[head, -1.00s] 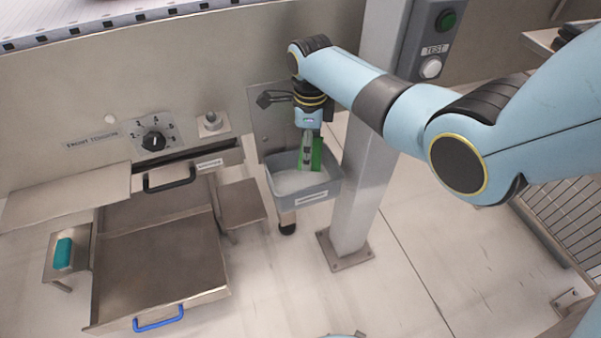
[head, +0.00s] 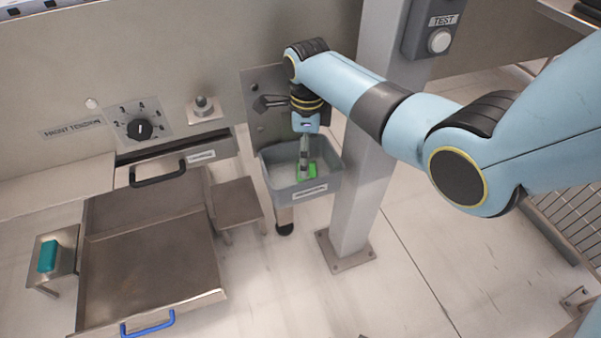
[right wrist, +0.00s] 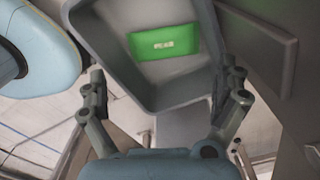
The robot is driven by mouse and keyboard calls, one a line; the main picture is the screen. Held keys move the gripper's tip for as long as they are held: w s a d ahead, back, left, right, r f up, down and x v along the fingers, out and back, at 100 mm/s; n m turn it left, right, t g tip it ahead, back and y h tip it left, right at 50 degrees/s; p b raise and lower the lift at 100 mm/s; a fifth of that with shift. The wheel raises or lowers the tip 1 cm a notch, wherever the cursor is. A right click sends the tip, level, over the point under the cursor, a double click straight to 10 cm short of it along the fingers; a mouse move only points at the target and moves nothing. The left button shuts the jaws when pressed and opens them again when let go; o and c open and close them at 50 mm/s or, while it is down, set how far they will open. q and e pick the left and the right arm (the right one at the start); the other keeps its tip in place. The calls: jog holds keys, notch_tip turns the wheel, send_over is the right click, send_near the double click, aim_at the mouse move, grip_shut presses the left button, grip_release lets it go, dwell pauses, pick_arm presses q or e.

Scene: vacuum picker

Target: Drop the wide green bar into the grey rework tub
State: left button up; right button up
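In the right wrist view the green bar (right wrist: 163,42) lies in the grey tub (right wrist: 96,32) with a small pale label facing up. My right gripper (head: 304,172) points down into the tub from above. In the right wrist view my right gripper (right wrist: 166,76) has its fingers wide apart with nothing between them. My left gripper is not in view.
The steel post (head: 356,205) stands close on the right of the tub. A steel drawer (head: 150,265) with a blue handle is pulled out at the left. A teal block (head: 47,256) sits on a small shelf (head: 66,262) at the far left. A small steel step (head: 236,203) is beside the tub.

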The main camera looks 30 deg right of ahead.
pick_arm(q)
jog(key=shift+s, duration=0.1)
pick_arm(e)
notch_tip(320, 180, up, 12)
dwell(0.5)
